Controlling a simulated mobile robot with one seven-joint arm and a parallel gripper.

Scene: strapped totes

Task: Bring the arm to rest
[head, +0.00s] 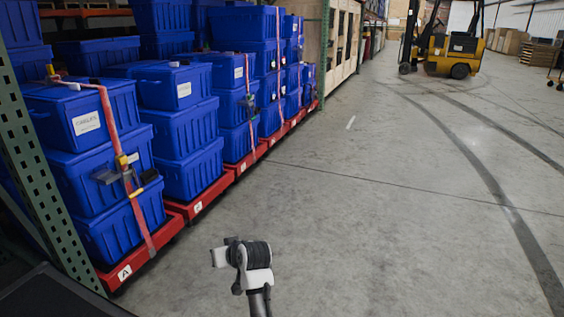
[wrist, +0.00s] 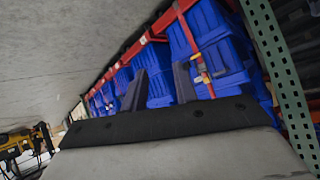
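My arm (head: 247,262) rises from the bottom edge in the head view, over bare floor to the right of the red pallets. My gripper (wrist: 160,72) shows in the wrist view with its two dark fingers apart and nothing between them. Beyond the fingers are stacked blue totes (wrist: 160,90), clear of the fingertips as far as I can see. In the head view I cannot make out the fingers. The nearest tote stack (head: 95,165) has an orange strap (head: 113,135) down its front with a grey and yellow buckle (head: 122,172).
Red pallets (head: 205,200) with lettered tags run along the left under the totes. A green rack post (head: 40,180) stands at the near left. A yellow forklift (head: 455,50) is far back right. The grey floor (head: 390,200) in the middle and right is clear.

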